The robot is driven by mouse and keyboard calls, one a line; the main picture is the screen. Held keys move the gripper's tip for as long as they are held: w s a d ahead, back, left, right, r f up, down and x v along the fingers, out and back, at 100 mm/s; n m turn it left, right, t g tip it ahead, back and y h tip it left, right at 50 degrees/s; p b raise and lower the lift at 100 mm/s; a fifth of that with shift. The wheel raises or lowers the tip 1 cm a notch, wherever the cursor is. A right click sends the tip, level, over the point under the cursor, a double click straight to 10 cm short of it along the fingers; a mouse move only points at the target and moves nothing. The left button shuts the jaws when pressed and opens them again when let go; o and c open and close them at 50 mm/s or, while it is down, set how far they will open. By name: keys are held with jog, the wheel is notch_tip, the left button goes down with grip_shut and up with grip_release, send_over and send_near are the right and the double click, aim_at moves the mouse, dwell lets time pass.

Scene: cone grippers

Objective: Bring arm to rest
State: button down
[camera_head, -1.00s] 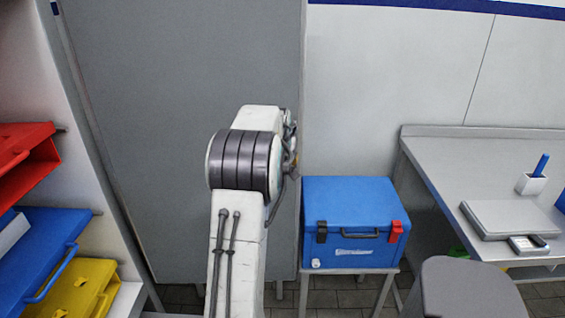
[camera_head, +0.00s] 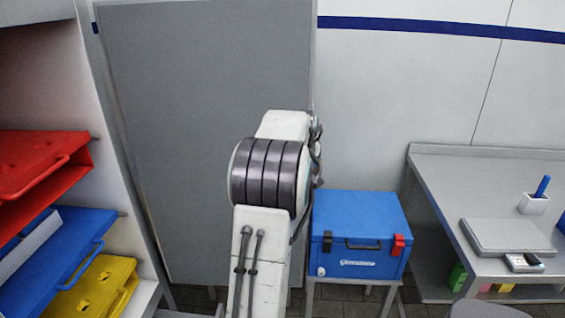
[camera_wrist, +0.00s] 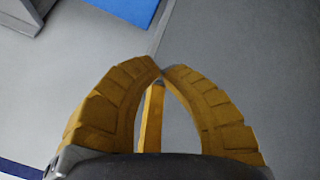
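My gripper (camera_wrist: 161,70) shows in the wrist view with ridged yellow fingers. The two curved fingers lean together and their tips meet or nearly meet, with a third finger (camera_wrist: 151,118) seen between them. Nothing shows held between them. In the head view my white arm (camera_head: 262,255) rises in front of a grey panel, with a dark banded joint (camera_head: 268,175) near its bend. The gripper itself is hidden in the head view.
A shelf at left holds red (camera_head: 35,165), blue (camera_head: 65,250) and yellow (camera_head: 105,285) cases. A blue cooler box (camera_head: 358,232) stands on a stand right of my arm. A grey table (camera_head: 445,195) at right holds a flat device (camera_head: 508,237) and a pen cup (camera_head: 533,204).

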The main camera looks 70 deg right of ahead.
jog(key=shift+s+a+r, duration=0.15)
jog(key=shift+s+r, duration=0.05)
jog(key=shift+r, duration=0.15)
